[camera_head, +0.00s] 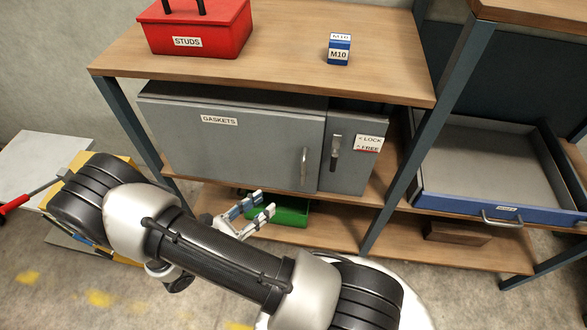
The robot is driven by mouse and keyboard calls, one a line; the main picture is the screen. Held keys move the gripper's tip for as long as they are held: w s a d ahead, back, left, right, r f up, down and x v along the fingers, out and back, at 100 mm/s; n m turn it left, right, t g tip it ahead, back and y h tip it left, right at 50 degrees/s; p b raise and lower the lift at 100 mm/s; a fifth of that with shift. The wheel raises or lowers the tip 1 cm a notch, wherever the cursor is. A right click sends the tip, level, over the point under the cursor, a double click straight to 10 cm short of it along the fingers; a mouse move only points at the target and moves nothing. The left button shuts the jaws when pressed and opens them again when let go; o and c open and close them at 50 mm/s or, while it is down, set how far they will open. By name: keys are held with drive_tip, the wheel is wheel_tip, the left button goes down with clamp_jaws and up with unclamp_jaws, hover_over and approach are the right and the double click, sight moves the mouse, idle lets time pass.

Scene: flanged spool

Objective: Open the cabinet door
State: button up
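The grey cabinet (235,150) sits on the shelf below the bench top. Its wide door carries a "GASKETS" label (219,120) and looks shut. A vertical bar handle (304,168) is at the door's right edge. To its right, a narrow grey panel has a small lever handle (336,151) and a "LOCK / FREE" label (369,143). The lever stands close to upright; I cannot tell which setting it marks. My gripper (268,203) is below and left of the bar handle, apart from it, with its fingers spread and nothing visible between them.
A red "STUDS" box (197,29) and a blue M10 block (339,50) stand on the bench top. A green bin (290,212) is behind my gripper on the lower shelf. A blue drawer (490,205) stands open at the right. Dark shelf posts (422,130) flank the cabinet.

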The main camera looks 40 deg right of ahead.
drive_tip(key=f+n+t, duration=0.1)
drive_tip(key=b, duration=0.2)
hover_over(302, 184)
drive_tip(key=shift+w+d+f, duration=0.15)
drive_tip(key=shift+w+d, duration=0.1)
drive_tip(key=shift+d, duration=0.1)
drive_tip(key=shift+c, duration=0.6)
clamp_jaws()
